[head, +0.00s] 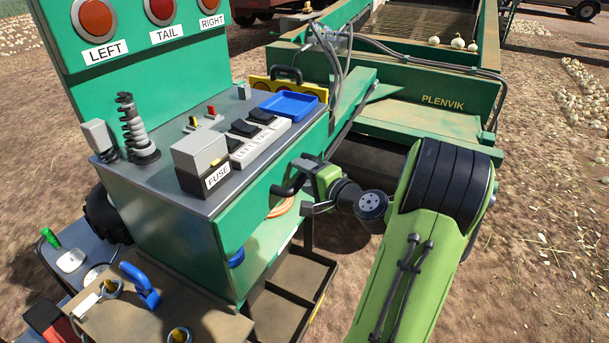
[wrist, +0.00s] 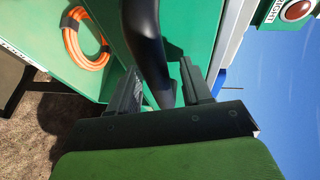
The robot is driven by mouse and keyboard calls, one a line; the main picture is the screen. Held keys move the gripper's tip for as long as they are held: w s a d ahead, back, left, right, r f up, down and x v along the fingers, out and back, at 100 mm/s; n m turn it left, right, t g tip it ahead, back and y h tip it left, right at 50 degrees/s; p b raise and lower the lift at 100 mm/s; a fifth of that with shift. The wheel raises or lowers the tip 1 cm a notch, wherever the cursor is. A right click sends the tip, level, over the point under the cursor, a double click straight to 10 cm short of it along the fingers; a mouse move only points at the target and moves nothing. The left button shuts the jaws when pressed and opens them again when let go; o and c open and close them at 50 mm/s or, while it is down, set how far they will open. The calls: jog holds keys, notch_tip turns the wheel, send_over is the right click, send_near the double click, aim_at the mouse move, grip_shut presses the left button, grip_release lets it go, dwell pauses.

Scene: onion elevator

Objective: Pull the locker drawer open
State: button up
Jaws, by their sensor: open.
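The locker drawer has a green front (head: 247,217) just under the grey bench top, and it looks closed. Its black curved handle (head: 287,188) sticks out from the front. My gripper (head: 308,183) is at the handle, on its outer right side. In the wrist view the handle (wrist: 147,40) runs down between the two dark fingers of my gripper (wrist: 162,78). The fingers are open, one on each side of the bar, with a gap visible on the right. Whether the left finger touches the bar cannot be told.
The bench top (head: 150,178) carries a fuse box (head: 200,160), switches and a blue tray (head: 289,105). A brown open-framed stand (head: 290,300) stands below.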

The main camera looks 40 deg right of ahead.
grip_shut()
dwell(0.3)
